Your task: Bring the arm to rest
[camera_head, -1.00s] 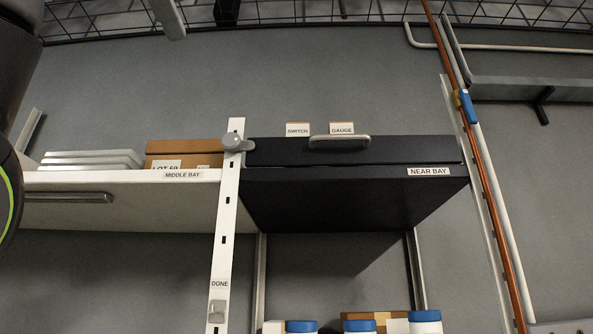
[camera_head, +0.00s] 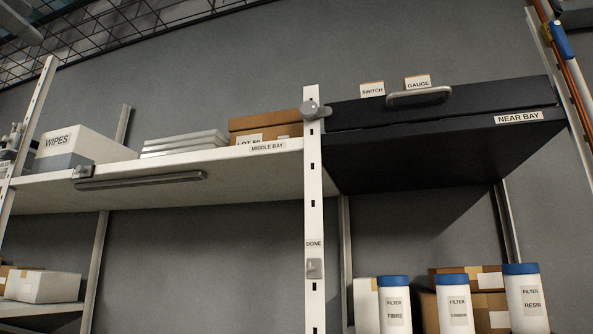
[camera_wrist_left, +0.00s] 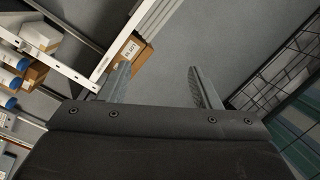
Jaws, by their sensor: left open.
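My left gripper (camera_wrist_left: 160,82) shows in the left wrist view. Its two grey fingers are spread wide apart, with nothing between them. Plain grey wall or floor surface lies beyond the fingers. The box with the LOT label (camera_wrist_left: 127,52) appears behind the left finger, and I cannot tell the distance between them. No arm or gripper of mine is visible in the head view now. My right gripper is in neither view.
In the head view, a black NEAR BAY case (camera_head: 430,150) with a handle adjoins the white MIDDLE BAY shelf (camera_head: 230,163). A white upright (camera_head: 314,210) carries a DONE label and small switch. Blue-lidded filter containers (camera_head: 455,310) stand below. Wire mesh (camera_wrist_left: 290,70) is at the wrist view's right.

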